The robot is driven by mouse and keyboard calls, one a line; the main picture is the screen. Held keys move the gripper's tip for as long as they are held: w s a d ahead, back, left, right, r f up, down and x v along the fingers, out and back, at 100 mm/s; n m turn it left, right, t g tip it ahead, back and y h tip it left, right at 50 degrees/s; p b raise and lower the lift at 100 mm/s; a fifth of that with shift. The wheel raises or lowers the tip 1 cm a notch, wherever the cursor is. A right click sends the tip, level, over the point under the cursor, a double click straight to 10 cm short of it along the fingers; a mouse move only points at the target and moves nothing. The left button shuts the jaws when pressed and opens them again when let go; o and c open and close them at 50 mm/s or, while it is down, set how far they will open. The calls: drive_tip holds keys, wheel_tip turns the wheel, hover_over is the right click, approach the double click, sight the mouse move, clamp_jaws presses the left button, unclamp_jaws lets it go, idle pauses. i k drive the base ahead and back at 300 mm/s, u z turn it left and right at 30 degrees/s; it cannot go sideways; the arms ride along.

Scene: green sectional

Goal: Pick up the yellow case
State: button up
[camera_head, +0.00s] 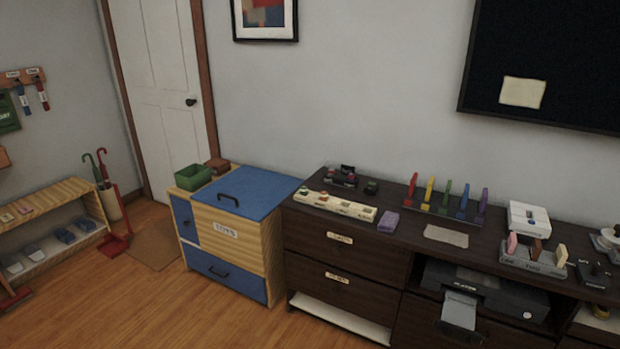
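No thing in view is plainly marked as the yellow case. A slim yellow item (430,190) stands upright in a row of coloured items on the dark cabinet, between a red one (411,189) and a green one (446,194). A pale yellow item (562,255) stands in a grey labelled holder (532,262) at the right, beside a pink one and a brown one. A small yellow object (601,312) sits in the lower right compartment, partly hidden. I cannot tell which of these is the case. My gripper is not in view.
The dark cabinet (345,240) holds a compartment tray (335,205), a purple block (388,221), a grey cloth (446,236) and a white device (528,219). A printer (485,290) sits in its shelf. A blue-topped toy chest (235,195) adjoins it. Wooden floor (170,310) in front is clear.

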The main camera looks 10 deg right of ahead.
sight(429, 191)
drive_tip(key=u, duration=1.65)
drive_tip(key=k, duration=0.1)
drive_tip(key=z, duration=3)
